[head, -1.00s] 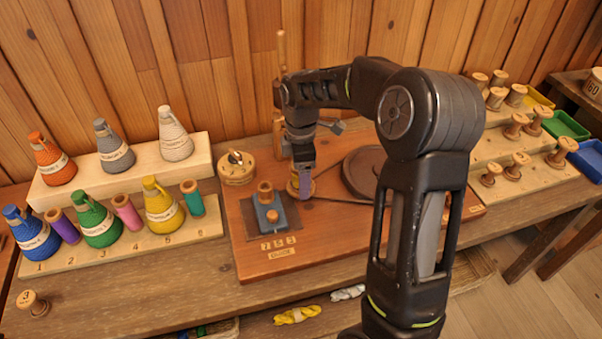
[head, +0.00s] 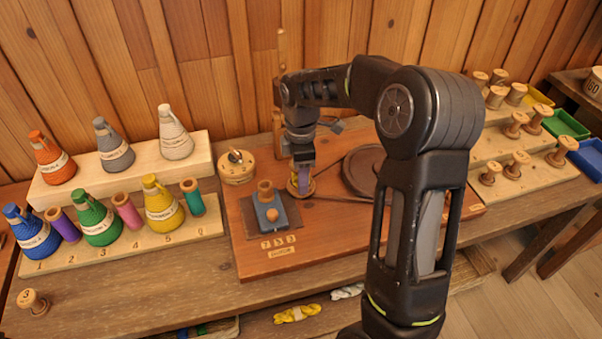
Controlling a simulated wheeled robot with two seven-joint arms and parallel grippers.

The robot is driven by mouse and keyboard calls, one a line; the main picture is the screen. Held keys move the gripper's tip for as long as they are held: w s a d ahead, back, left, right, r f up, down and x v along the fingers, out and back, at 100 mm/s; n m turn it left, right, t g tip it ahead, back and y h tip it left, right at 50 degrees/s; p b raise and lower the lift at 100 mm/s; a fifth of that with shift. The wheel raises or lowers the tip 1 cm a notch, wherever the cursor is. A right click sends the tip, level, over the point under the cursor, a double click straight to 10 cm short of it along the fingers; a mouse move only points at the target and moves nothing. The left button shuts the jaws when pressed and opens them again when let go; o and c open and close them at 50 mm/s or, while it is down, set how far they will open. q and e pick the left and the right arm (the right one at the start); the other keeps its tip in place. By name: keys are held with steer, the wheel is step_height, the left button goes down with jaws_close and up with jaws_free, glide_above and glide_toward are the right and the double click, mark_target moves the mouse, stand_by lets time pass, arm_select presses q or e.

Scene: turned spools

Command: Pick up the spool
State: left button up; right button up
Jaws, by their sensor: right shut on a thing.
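A pale wooden spool (head: 295,189) with purple on it stands at the winding machine on the reddish board (head: 250,262). My right gripper (head: 303,176) reaches down from above and is shut on this spool. The fingers hide part of the spool, and I cannot tell whether its lower end touches the machine. My left gripper is not in view.
A blue block with wooden knobs (head: 271,213) stands just left in front of the spool. A dark round wheel (head: 362,165) is to the right, partly behind my arm. A round wooden tin (head: 237,168) is at the left. Cones and thread rolls fill the left stand (head: 130,245).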

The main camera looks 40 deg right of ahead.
steer(key=c, duration=0.7)
steer(key=shift+c, duration=0.2)
step_height(320, 180, up, 10)
steer(key=shift+r, duration=0.1)
stand_by(0.6)
